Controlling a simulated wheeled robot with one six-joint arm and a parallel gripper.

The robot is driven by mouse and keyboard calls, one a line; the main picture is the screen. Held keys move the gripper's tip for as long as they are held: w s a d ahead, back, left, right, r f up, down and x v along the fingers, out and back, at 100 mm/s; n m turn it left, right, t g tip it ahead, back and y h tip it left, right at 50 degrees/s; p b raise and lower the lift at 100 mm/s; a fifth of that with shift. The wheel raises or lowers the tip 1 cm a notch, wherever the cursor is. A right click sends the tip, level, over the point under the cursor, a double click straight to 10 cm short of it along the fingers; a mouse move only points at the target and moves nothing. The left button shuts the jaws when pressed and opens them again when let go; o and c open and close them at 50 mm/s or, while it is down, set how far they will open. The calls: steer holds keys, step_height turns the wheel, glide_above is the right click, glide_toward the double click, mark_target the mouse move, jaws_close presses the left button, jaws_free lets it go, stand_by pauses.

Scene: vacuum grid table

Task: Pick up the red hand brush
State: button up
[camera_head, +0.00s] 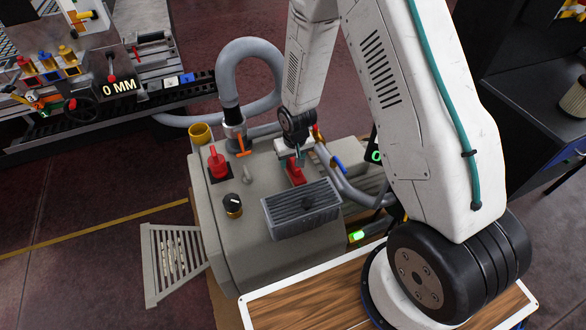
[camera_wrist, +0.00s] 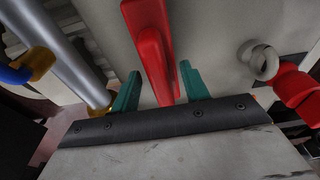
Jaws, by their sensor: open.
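The red hand brush (camera_head: 295,174) lies on top of the grey machine cabinet, just behind a grey ribbed block. In the wrist view, its red handle (camera_wrist: 152,45) runs from the top edge down between the two teal fingers. My gripper (camera_head: 296,154) is right above the brush, pointing down. In the wrist view, my gripper (camera_wrist: 160,82) is open, with one finger on each side of the handle. A gap shows on the left side; the right finger is close to the handle, and I cannot tell whether it touches. The brush's bristles are not visible.
The grey cabinet (camera_head: 245,255) also carries a red knob (camera_head: 217,162), a black dial (camera_head: 233,205), a yellow cup (camera_head: 201,134) and the ribbed block (camera_head: 302,210). A thick grey hose (camera_head: 250,47) loops behind. A metal tube (camera_wrist: 60,45) passes close on the left in the wrist view.

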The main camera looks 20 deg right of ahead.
jaws_close()
steer(key=shift+r, duration=0.1)
step_height(320, 180, up, 10)
steer(key=shift+f, duration=0.1)
stand_by(0.4)
steer(key=c, duration=1)
jaws_free()
